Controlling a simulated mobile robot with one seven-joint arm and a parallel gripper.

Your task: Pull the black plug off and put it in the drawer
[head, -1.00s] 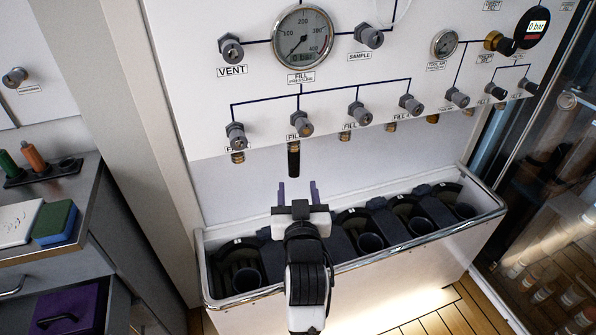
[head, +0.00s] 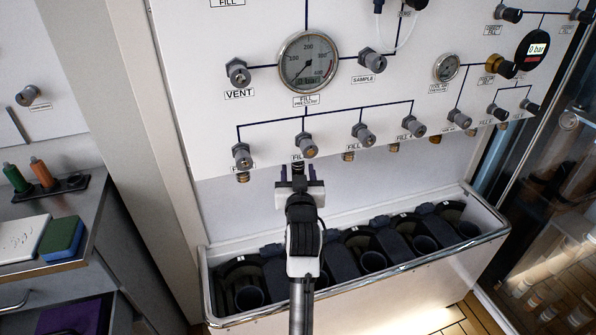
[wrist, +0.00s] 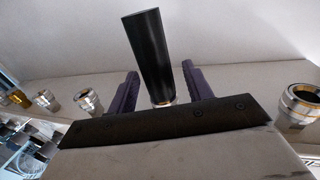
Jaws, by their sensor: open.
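The black plug (wrist: 150,58) hangs from a fill port on the underside of the white panel. In the wrist view it stands between the two purple fingers of my gripper (wrist: 158,92), with a visible gap on at least the left side. In the head view my gripper (head: 299,178) is open just below the second fill valve and hides most of the plug. At the lower left, part of a purple item (head: 72,318) shows in the drawer area under the grey counter; the picture edge cuts it off.
A white trough (head: 400,278) with several dark round holders stands below the panel. Valves and a large gauge (head: 308,62) are above my gripper. A sponge (head: 61,238) and a screwdriver rack (head: 50,190) sit on the left counter.

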